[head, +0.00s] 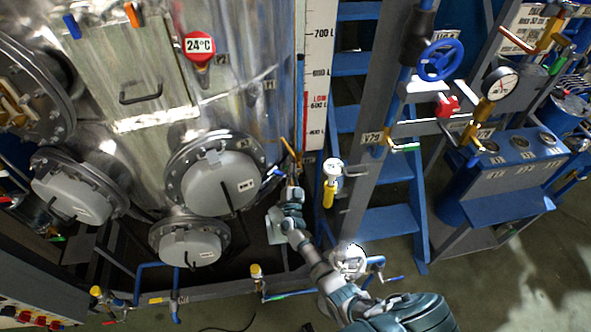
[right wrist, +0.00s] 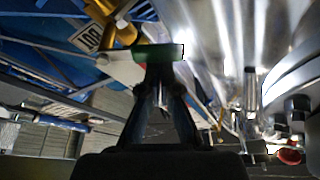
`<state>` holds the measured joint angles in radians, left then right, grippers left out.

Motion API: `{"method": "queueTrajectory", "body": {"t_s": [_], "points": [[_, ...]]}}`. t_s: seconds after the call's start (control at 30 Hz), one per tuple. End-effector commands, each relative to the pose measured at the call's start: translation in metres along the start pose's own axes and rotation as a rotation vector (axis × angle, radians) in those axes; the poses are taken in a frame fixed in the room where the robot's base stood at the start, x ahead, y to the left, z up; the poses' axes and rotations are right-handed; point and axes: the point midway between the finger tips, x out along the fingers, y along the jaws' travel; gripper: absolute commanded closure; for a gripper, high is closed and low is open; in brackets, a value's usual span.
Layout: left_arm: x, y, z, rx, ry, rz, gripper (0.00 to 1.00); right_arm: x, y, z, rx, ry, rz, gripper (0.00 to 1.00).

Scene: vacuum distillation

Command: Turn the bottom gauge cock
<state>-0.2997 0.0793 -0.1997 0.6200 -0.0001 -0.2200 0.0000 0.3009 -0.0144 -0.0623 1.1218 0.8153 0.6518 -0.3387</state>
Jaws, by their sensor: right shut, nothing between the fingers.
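My right gripper (head: 293,190) is in the head view, low beside the steel vessel and just below the foot of the level scale board (head: 317,80). A thin yellow-orange lever (head: 289,148) and a short blue handle (head: 275,172) show just above its fingers, by the lower end of the gauge; the cock's body is small and partly hidden. In the right wrist view, my fingers (right wrist: 158,80) are closed together and empty. A green handle sleeve (right wrist: 158,52) on a pale lever crosses at their tips; I cannot tell whether they touch. My left gripper is not in view.
The steel vessel with round grey covers (head: 221,185) is close on the left. A yellow-bodied gauge (head: 329,184) and a blue ladder (head: 388,222) stand just right of the gripper. A blue handwheel (head: 440,60) and a dial gauge (head: 500,84) are further right.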

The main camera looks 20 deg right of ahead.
Motion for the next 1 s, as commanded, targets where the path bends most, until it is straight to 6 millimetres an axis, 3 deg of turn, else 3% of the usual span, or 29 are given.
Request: {"method": "queueTrajectory", "body": {"t_s": [0.5, 1.0], "points": [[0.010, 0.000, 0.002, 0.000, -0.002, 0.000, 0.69, -0.007, -0.001, 0.021, -0.377, -0.002, -0.131, 1.00], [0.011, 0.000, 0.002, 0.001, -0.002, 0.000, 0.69, -0.009, -0.001, 0.027, -0.486, -0.003, -0.170, 1.00]]}}
